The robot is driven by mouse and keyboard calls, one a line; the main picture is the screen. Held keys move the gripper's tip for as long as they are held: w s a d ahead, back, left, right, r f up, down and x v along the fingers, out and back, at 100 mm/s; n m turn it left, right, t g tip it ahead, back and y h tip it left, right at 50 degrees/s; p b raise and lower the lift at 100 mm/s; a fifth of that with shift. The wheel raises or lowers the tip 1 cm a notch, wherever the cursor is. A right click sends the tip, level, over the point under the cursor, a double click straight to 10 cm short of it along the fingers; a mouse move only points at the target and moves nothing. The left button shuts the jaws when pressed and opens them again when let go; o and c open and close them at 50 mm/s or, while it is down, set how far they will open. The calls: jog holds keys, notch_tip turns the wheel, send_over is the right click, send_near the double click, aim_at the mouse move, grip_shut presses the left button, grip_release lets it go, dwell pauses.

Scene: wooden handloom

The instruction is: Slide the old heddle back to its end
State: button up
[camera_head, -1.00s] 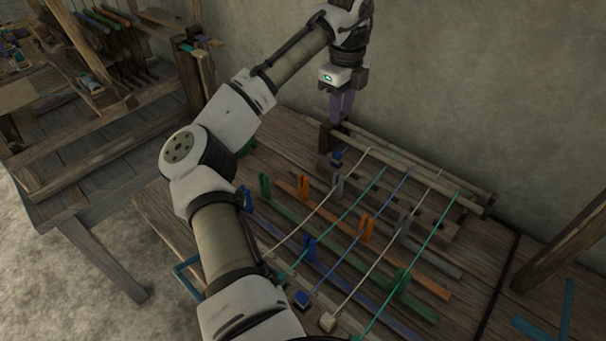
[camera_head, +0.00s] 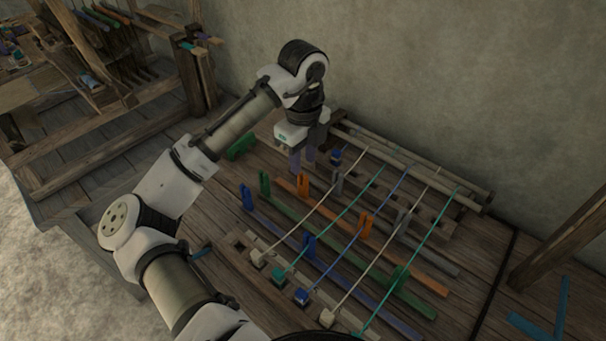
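Several slim heddle bars lie side by side on the wooden bench, each with upright tabs: a blue heddle (camera_head: 340,277), a green heddle (camera_head: 332,241), an orange heddle (camera_head: 421,276) and a grey heddle (camera_head: 436,261). Nothing visible marks which one is the old heddle. My gripper (camera_head: 303,162) points down above the far left part of the bench, near the left ends of the orange and grey heddles. Its two purplish fingers look apart, with nothing seen between them. Whether the fingertips touch anything is unclear.
Coloured and pale warp threads (camera_head: 338,223) run across above the heddles, from a back wooden beam (camera_head: 420,170) to small blocks at the front. A plain wall stands close behind. A wooden post (camera_head: 561,239) rises at the right.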

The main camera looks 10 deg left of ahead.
aim_at(303, 174)
notch_tip(303, 174, down, 6)
jog(key=shift+r, duration=0.1)
jog(key=shift+c, duration=0.4)
grip_shut()
